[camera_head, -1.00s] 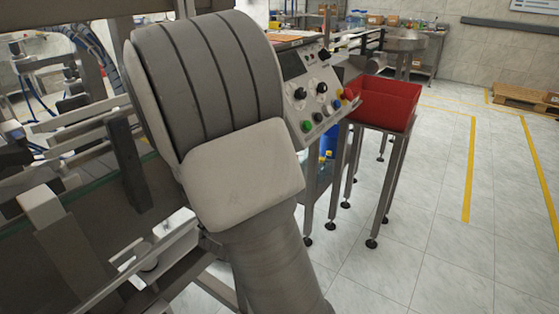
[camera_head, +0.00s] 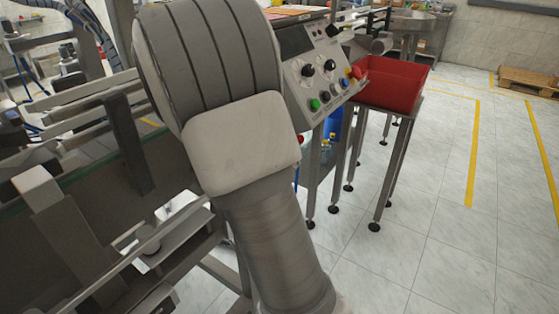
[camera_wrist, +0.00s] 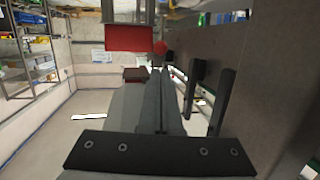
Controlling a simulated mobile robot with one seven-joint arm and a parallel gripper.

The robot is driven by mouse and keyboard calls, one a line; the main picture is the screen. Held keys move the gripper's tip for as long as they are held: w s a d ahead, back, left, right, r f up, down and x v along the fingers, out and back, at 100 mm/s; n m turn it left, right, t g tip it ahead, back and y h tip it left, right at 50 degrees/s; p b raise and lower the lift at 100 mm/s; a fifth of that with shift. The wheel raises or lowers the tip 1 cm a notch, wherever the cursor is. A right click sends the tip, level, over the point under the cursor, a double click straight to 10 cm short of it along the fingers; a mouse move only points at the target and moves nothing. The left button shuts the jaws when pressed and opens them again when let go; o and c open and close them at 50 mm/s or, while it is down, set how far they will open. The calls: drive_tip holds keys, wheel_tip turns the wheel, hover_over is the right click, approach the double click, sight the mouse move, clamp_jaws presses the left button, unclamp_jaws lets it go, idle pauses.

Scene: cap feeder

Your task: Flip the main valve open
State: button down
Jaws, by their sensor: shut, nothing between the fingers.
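I cannot make out the main valve for certain in either view. My gripper (camera_wrist: 158,88) shows in the wrist view with its fingers together and empty, pointing away from the camera. In the head view my own arm fills the middle and hides the gripper. A small round red part (camera_wrist: 159,47) shows just beyond the fingertips in the wrist view, next to a red box-like shape (camera_wrist: 129,38). I cannot tell whether the round part is a valve handle or a button, and it looks apart from the fingers.
In the head view, a control panel (camera_head: 331,80) with knobs and buttons stands right of my arm. A red bin (camera_head: 391,84) sits on a metal stand beside it. Machine rails (camera_head: 75,108) lie close on the left.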

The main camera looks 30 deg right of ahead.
sight(300, 137)
drive_tip(key=b+x, duration=0.3)
drive_tip(key=x, duration=0.7)
drive_tip(key=shift+w+d, duration=0.2)
drive_tip(key=shift+d, duration=0.1)
drive_tip(key=shift+r, duration=0.1)
drive_tip(key=shift+w+d+r+y+p, duration=0.1)
drive_tip(key=shift+d+r+y+p, duration=0.2)
drive_tip(key=shift+p, duration=0.65)
drive_tip(key=shift+w+d+r+g+y+p, duration=0.15)
drive_tip(key=shift+d+g+y+p, duration=0.2)
drive_tip(key=shift+p, duration=0.5)
drive_tip(key=shift+w+d+p, duration=0.2)
drive_tip(key=shift+w+d, duration=0.15)
drive_tip(key=shift+d, duration=0.45)
drive_tip(key=shift+w+d+p, duration=0.2)
drive_tip(key=shift+w+d, duration=0.15)
drive_tip(key=shift+d, duration=0.5)
